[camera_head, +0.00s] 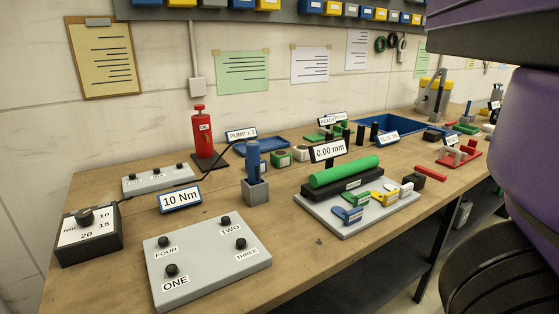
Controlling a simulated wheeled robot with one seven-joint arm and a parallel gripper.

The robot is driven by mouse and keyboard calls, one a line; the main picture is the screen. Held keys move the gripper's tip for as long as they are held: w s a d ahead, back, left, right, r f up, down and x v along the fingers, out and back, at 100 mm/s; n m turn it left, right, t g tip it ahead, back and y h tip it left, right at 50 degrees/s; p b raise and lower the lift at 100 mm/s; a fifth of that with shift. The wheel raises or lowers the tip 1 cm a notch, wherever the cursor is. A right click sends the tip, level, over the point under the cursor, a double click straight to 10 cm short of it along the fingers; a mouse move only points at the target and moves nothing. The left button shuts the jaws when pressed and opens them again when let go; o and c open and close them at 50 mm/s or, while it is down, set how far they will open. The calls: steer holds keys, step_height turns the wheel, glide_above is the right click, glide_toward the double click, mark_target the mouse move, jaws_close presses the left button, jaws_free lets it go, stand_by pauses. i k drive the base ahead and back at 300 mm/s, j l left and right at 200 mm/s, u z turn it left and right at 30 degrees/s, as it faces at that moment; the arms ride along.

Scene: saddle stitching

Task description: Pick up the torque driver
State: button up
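What looks like the torque driver (253,158) is a blue upright tool with a thick handle. It stands in a small grey square holder (256,190) near the middle of the bench, right of the "10 Nm" sign (180,198). Its lower end is hidden inside the holder. My purple and black arm fills the right side of the view, well apart from the tool. My gripper's fingers do not show.
A grey plate (205,282) with several black knobs lies in front of the holder. A black dial box (88,240) is at left, a red pump (203,140) behind, and a green cylinder (345,171) on a fixture at right. Bare wood surrounds the holder's front.

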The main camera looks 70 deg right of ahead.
mark_target(253, 148)
steer(key=z, duration=1.25)
